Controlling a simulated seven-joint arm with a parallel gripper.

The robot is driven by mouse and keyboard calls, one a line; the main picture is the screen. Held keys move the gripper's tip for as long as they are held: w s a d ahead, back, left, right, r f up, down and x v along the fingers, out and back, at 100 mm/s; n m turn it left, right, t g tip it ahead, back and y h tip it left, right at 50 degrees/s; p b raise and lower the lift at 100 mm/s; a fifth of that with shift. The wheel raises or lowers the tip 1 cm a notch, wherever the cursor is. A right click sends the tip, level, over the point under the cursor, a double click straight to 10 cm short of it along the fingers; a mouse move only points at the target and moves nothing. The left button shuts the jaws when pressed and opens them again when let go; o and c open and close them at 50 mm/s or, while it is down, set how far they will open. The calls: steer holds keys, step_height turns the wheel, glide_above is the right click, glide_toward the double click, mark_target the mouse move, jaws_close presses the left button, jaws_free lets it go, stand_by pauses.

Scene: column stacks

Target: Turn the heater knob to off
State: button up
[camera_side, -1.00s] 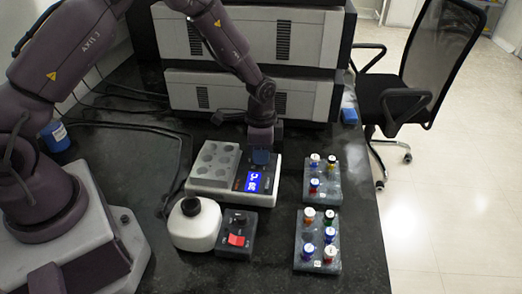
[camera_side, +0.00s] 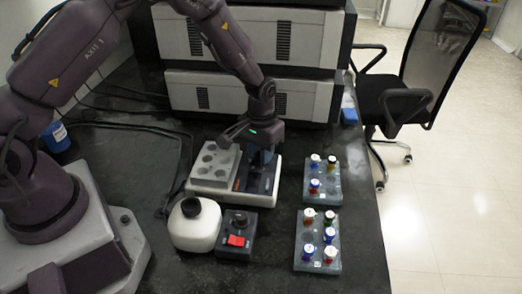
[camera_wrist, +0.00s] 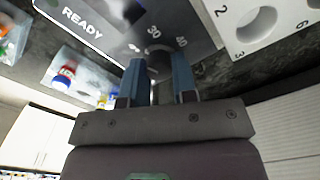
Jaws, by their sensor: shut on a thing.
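The heater (camera_side: 206,184) is a low pale unit with a block of round wells on its left and a dark control panel (camera_side: 262,182) on its right. No blue glow shows on the panel. My gripper (camera_side: 262,157) is tilted over the panel. In the wrist view its two blue fingers (camera_wrist: 160,72) reach down to the dial, shut on the knob, which they largely hide. Dial marks 30 and 40 show beside the fingertips, and the word READY shows on the panel (camera_wrist: 100,25). Where the knob points is not visible.
A white bottle (camera_side: 194,232) with a black cap and a small dark box with a red switch (camera_side: 236,240) stand in front of the heater. Two vial racks (camera_side: 322,192) (camera_side: 303,250) stand to its right. Stacked instruments (camera_side: 240,95) stand behind.

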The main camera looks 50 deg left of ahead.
steer(key=shift+n, duration=1.3)
steer(key=o, duration=0.9)
steer(key=shift+o, duration=0.2)
step_height(320, 180, up, 13)
